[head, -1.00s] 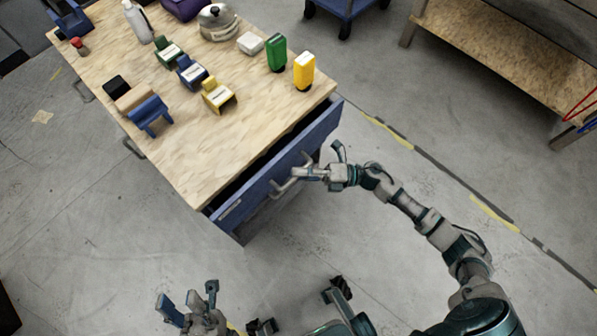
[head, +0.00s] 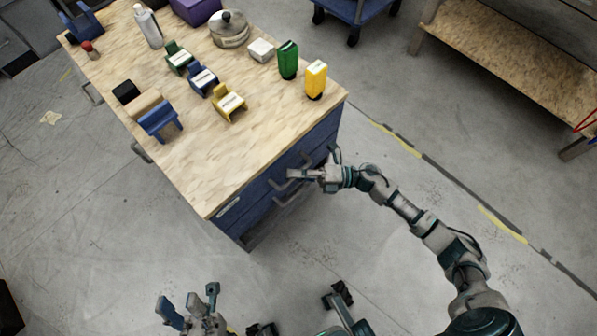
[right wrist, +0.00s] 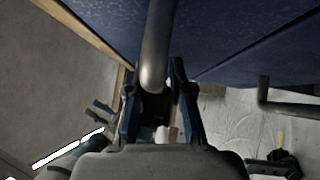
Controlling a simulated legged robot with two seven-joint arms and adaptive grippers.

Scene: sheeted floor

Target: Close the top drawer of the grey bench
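The grey bench has a pale wooden top (head: 205,150) and blue drawer fronts. Its top drawer (head: 253,195) sits in under the worktop edge, with no gap showing above it. The top drawer's grey handle (head: 280,184) is just left of my right gripper (head: 319,164), which has its fingers spread by the drawer front. In the right wrist view a grey handle (right wrist: 156,60) reaches between the fingertips of my right gripper (right wrist: 154,85); I cannot tell whether they touch it. My left gripper (head: 186,303) is open and empty, low over the floor, away from the bench.
Yellow (head: 316,80) and green (head: 288,60) containers, a pot (head: 229,30), a white bottle (head: 148,26) and several small coloured bins stand on the worktop. A lower drawer handle (head: 290,198) sticks out. Another wooden bench (head: 505,60) stands right. Floor between is clear.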

